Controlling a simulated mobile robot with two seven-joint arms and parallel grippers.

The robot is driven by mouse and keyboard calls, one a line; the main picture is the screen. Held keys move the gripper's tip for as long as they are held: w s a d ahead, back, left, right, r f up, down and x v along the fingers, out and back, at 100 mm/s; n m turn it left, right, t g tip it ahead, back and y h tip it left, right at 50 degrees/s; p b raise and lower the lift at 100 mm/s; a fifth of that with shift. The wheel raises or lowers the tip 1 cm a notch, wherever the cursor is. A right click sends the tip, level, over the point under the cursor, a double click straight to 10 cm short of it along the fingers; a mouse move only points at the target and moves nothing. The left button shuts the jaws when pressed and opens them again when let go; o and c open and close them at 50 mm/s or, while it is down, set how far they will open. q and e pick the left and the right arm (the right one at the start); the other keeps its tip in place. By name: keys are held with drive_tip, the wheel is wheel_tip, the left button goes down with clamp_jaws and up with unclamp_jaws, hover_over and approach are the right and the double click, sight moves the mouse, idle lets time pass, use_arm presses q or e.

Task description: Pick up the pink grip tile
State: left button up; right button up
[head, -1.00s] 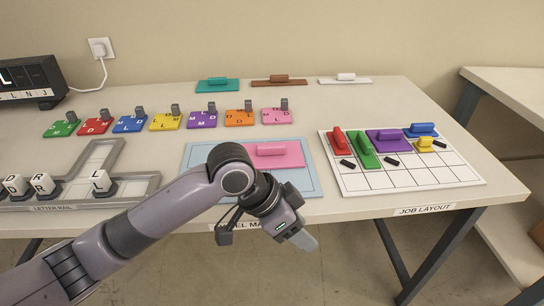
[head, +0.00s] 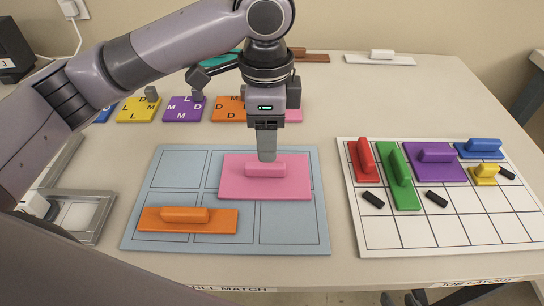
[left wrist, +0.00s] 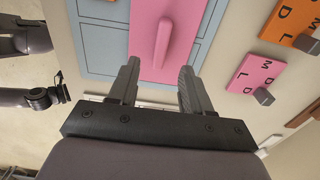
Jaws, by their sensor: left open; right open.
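The pink grip tile (head: 290,187), a flat plate with a raised pink bar, lies on the blue-grey mat (head: 165,225), right of and behind an orange grip tile (head: 215,226). My left gripper (head: 266,158) points down at the bar, its fingertips at or just above it; contact is unclear. In the left wrist view the left gripper (left wrist: 160,68) is open, with the pink tile's bar (left wrist: 163,42) lined up between the fingers and ahead of them. What seems to be my right gripper (left wrist: 60,88) hangs off the table at the left of the wrist view.
A white gridded board (head: 375,232) with red, green, purple, blue and yellow grip tiles stands right of the mat. Lettered tiles (head: 184,109) line up behind the mat. A grey rail (head: 85,228) lies at the left. Bare tabletop separates mat and board.

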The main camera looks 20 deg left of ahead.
sight(265, 164)
use_arm(q)
drive_tip(key=shift+f, duration=0.5)
drive_tip(key=shift+s+a+f, duration=0.1)
drive_tip(key=shift+s+f, duration=0.05)
drive_tip(key=shift+f, duration=0.55)
drive_tip(key=f, duration=0.2)
drive_tip(key=f+b, duration=0.1)
drive_tip(key=shift+a+f, duration=0.2)
drive_tip(key=shift+f, duration=0.55)
drive_tip(key=shift+c, duration=0.7)
clamp_jaws()
use_arm(e)
drive_tip(key=shift+s+a+f, duration=0.15)
drive_tip(key=shift+s+f, duration=0.05)
drive_tip(key=shift+f, duration=0.55)
